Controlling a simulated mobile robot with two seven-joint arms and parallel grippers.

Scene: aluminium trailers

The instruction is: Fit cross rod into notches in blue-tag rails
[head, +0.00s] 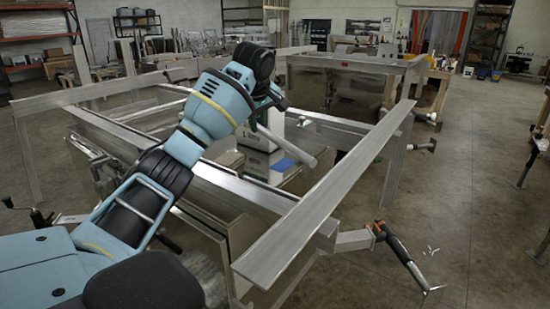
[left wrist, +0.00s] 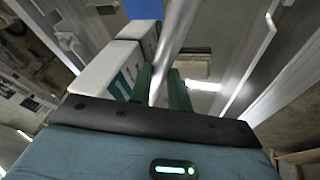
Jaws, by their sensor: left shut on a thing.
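My left gripper (head: 262,112) reaches over the aluminium frame from the left. In the left wrist view its green fingers (left wrist: 160,92) are closed around a pale metal rod (left wrist: 174,45). The rod also shows in the head view (head: 287,147), slanting down to the right, its near end above the frame's open middle. A blue tag-like patch (head: 285,164) lies below the rod; I cannot tell which part carries it. Flat rails run along the right (head: 330,200) and left (head: 85,93) of the frame. I cannot make out any notches. My right gripper is not in view.
A white box (head: 262,138) stands inside the frame behind the rod. A crank handle (head: 405,260) sticks out at the lower right. The concrete floor (head: 465,190) is mostly clear at right.

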